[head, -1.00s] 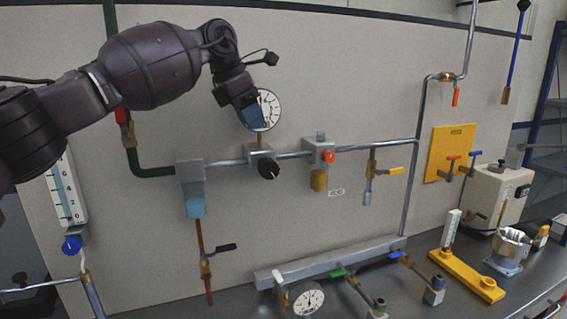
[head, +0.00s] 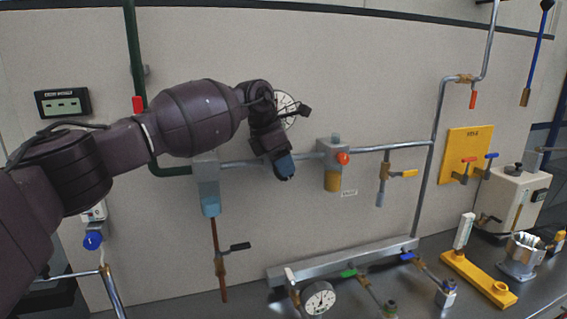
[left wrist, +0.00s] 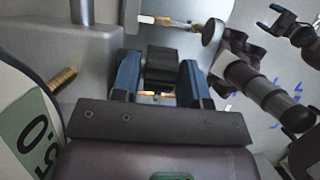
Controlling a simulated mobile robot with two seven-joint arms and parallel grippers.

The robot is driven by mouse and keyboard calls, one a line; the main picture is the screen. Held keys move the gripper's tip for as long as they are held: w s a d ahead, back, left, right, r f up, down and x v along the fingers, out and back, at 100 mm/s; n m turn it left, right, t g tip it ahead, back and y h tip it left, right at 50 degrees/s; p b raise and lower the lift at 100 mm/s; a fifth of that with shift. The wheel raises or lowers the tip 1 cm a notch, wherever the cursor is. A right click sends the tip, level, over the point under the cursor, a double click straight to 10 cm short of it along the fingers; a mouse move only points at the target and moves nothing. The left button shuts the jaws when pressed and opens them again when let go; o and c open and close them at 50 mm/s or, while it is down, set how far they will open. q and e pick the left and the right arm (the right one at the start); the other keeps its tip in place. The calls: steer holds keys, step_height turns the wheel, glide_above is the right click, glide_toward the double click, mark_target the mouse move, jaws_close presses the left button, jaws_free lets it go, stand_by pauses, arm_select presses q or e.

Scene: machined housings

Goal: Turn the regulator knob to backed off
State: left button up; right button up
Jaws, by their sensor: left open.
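The regulator knob (left wrist: 162,62) is black and shows in the left wrist view between the two blue fingers of my left gripper (left wrist: 160,82). One finger stands on each side of it; I cannot tell whether either touches it. In the head view the left gripper (head: 284,168) covers the knob and most of the regulator body. The gripper is open. The round white gauge (head: 286,103) above the regulator is partly hidden by my left wrist. Part of a dial (left wrist: 30,130) marked 0.5 shows at the left of the left wrist view.
A grey block with a red knob (head: 343,158) and brass bowl stands right of the gripper. A grey unit with a blue bowl (head: 210,205) is at left. A yellow-handled valve (head: 403,174) hangs further right. A manifold (head: 345,258) runs along the bench below. Dark jointed links show in the wrist view.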

arm_select(q)
steer(key=shift+d+f, duration=0.15)
steer(key=shift+f, duration=0.25)
